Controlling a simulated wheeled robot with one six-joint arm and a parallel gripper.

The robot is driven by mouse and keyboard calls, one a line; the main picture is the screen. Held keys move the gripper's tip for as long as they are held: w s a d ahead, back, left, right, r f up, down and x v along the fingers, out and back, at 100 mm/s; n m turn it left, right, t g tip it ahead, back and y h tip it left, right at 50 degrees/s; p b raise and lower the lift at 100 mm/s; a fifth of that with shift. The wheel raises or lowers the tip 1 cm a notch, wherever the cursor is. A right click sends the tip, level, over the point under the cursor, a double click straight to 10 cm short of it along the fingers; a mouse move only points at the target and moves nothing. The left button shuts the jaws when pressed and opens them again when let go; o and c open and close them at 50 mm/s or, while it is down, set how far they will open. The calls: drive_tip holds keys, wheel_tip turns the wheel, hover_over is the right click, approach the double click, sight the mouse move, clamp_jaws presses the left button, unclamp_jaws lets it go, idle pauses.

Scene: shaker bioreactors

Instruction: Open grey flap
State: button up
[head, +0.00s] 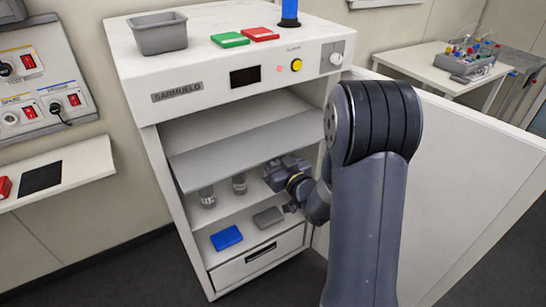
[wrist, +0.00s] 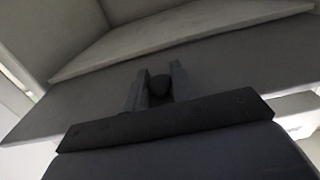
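The grey flap (head: 225,152) is a wide panel across the inside of the white cabinet, under its upper compartment. It is tilted, its front edge standing out above the shelf of glass vessels. In the wrist view the flap (wrist: 75,108) spreads ahead of my gripper. My gripper (head: 277,172) is at the flap's front edge, right of its middle. In the wrist view a dark rounded knob (wrist: 158,84) sits between the two fingers of my gripper (wrist: 157,88), which appear to close on it. The fingertips are small and dark in the head view.
The cabinet door (head: 450,190) stands wide open at the right. Two glass vessels (head: 239,184) stand on the shelf below the flap. A blue pad (head: 227,238) and a grey pad (head: 268,217) lie lower. A grey bin (head: 160,38) is on top.

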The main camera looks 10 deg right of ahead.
clamp_jaws()
drive_tip(key=shift+r, duration=0.1)
drive_tip(key=shift+r+b, duration=0.75)
drive_tip(key=shift+r, duration=0.5)
drive_tip(key=shift+o, duration=1.3)
unclamp_jaws()
drive_tip(key=shift+o, duration=1.2)
drive_tip(key=shift+f, duration=0.15)
drive_tip(key=shift+s, duration=0.15)
drive_tip(key=b+v, duration=0.1)
drive_tip(key=v, duration=0.9)
drive_tip(key=shift+s+d, duration=0.15)
drive_tip(key=shift+s, duration=0.15)
